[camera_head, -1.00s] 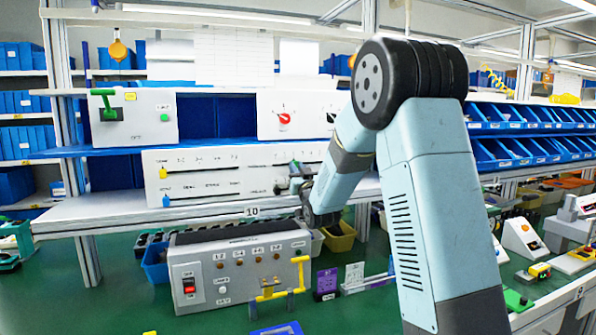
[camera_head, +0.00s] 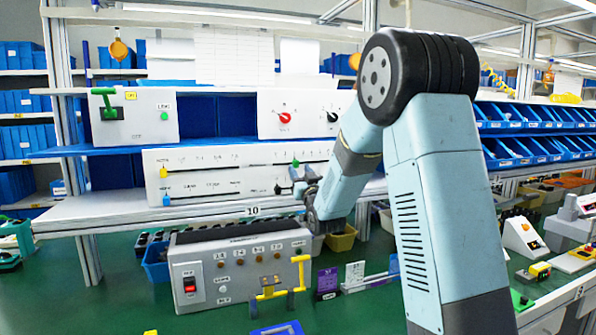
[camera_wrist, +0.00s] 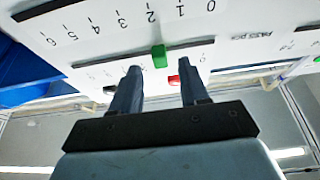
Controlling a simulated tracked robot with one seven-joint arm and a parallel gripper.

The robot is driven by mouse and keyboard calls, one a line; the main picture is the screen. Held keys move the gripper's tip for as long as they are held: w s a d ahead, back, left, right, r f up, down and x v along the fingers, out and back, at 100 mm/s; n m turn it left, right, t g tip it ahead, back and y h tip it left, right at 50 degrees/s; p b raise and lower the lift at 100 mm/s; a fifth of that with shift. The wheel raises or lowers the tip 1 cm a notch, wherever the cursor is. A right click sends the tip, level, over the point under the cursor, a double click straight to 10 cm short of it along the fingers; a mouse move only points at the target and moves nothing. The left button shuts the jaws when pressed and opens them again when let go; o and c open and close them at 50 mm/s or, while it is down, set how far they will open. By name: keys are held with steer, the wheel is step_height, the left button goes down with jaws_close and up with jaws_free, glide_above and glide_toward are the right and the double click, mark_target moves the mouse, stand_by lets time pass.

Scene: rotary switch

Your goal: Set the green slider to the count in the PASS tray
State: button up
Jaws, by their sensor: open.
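The green slider (camera_head: 295,162) stands in the upper slot of the long white panel (camera_head: 225,158), near its right end. In the wrist view the green slider (camera_wrist: 159,57) is in a slot with an upside-down number scale, and it appears close to the 2. My gripper (camera_wrist: 158,66) is open. Its two dark fingertips are on either side of the slider, just short of it, with gaps and nothing held. In the head view my gripper (camera_head: 288,180) is small, just below the slider. A "PASS" label (camera_wrist: 250,36) shows on the panel. I cannot identify the PASS tray or its contents.
Yellow (camera_head: 163,171) and blue (camera_head: 166,200) sliders are at the panel's left. A grey switch box (camera_head: 240,268) stands on the green bench below. A yellow bin (camera_head: 342,240) is under the shelf.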

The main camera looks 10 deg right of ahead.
steer(key=v, duration=1.1)
steer(key=shift+s, duration=0.15)
steer(key=s+d+m+g+h, duration=0.1)
steer(key=s+g, duration=0.7)
steer(key=s, duration=0.9)
steer(key=s+d+f+g+h, duration=0.1)
steer(key=s+g, duration=0.7)
steer(key=s, duration=1)
steer(key=shift+s+d+f+m+g+h, duration=0.35)
steer(key=shift+d+h, duration=0.45)
steer(key=shift+d, duration=0.35)
steer(key=shift+r, duration=0.1)
